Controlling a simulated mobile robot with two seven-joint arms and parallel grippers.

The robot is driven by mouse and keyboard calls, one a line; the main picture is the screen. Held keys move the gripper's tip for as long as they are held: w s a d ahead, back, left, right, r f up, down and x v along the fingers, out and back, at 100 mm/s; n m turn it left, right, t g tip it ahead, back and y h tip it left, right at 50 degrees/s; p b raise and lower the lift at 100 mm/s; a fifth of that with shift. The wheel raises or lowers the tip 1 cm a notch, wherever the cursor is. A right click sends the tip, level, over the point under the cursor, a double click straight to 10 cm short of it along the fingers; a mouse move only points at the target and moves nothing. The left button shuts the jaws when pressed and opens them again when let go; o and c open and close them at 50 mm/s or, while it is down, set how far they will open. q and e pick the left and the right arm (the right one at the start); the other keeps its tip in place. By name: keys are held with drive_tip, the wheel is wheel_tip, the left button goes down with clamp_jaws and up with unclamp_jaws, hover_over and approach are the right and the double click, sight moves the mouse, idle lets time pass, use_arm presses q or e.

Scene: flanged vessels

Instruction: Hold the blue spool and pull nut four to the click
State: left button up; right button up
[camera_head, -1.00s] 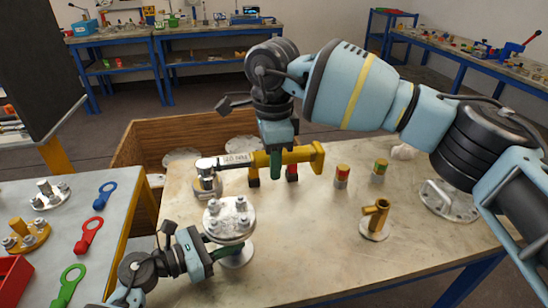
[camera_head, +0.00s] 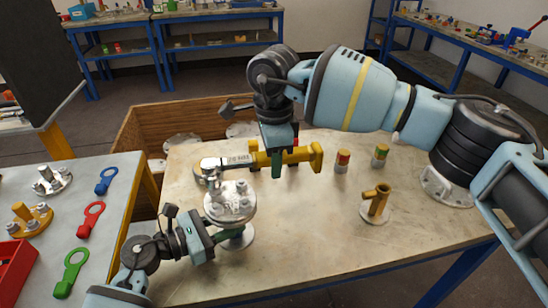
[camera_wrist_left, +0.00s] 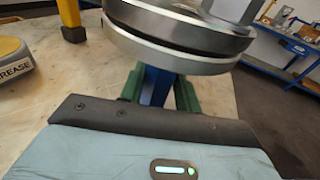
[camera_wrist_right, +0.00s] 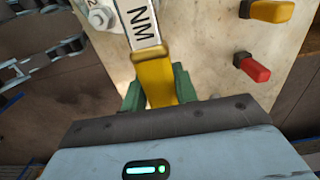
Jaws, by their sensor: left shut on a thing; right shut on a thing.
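The spool has a round silver top flange with several nuts (camera_head: 230,200) and stands upright on the bench. Its blue neck (camera_wrist_left: 157,86) shows in the left wrist view. My left gripper (camera_head: 218,238) is shut on that neck, below the flange. My right gripper (camera_head: 277,160) is shut on the yellow handle of a torque wrench (camera_head: 238,161); its label shows in the right wrist view (camera_wrist_right: 143,28). The wrench lies roughly level, its silver head at the flange's far left edge. I cannot tell whether the head sits on a nut, or which nut is number four.
A brass fitting (camera_head: 376,203) and two banded cylinders (camera_head: 342,161) (camera_head: 380,155) stand right of the spool. Coloured ring spanners (camera_head: 90,219) lie on the left table. A wooden crate (camera_head: 150,135) is behind. The front of the bench is clear.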

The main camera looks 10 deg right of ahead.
drive_tip(key=shift+f, duration=0.2)
drive_tip(key=shift+f, duration=0.35)
drive_tip(key=shift+f, duration=0.5)
use_arm(q)
drive_tip(key=o, duration=1)
use_arm(e)
drive_tip(key=shift+m, duration=0.8)
drive_tip(key=r, duration=0.1)
drive_tip(key=s+r, duration=0.1)
drive_tip(key=r, duration=0.3)
drive_tip(key=shift+s+a, duration=0.1)
drive_tip(key=shift+s, duration=0.25)
use_arm(q)
drive_tip(key=shift+a, duration=0.1)
